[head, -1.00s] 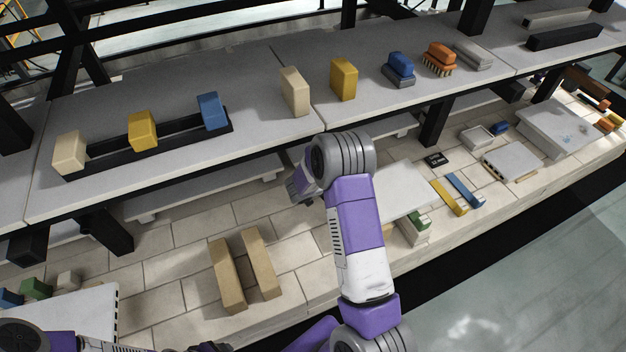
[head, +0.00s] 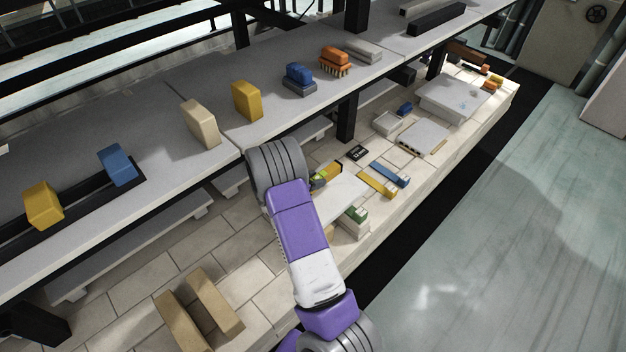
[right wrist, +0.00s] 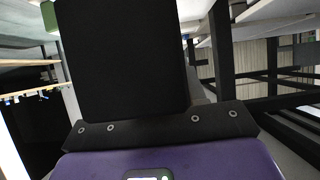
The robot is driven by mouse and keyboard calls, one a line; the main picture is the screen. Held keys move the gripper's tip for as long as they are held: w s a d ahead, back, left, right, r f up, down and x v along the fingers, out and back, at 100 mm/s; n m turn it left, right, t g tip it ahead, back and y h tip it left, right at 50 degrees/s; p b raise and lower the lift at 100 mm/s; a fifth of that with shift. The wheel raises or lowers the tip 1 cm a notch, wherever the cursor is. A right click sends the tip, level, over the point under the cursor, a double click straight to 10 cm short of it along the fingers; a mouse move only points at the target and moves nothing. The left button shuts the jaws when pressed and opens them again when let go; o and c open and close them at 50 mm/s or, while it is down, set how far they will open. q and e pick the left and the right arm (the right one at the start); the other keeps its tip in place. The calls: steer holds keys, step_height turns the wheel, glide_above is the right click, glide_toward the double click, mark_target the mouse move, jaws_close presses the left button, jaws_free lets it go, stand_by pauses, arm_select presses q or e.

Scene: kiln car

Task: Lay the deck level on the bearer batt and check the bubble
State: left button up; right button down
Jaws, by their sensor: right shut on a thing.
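A small yellow thing with a green part, which looks like the deck level (head: 325,175), shows beside my right wrist in the head view. My right gripper (head: 315,184) is mostly hidden behind my arm and is shut on it, just over a flat white slab. That slab looks like the bearer batt (head: 335,201), and my arm covers its left part. The bubble is too small to read. In the right wrist view, the dark gripper body fills the middle, with a bit of green (right wrist: 49,16) at the upper left. My left gripper is out of view.
A yellow bar (head: 377,183) and a blue bar (head: 390,174) lie right of the slab. Two tan bars (head: 215,301) lie at lower left. A grey shelf (head: 170,150) with blocks and brushes overhangs the tiled deck, with a black post (head: 347,118) beneath.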

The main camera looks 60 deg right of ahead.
steer(key=shift+r, duration=0.1)
steer(key=shift+p, duration=0.3)
steer(key=shift+f+b, duration=1.25)
steer(key=shift+f, duration=1.2)
steer(key=shift+p, duration=0.3)
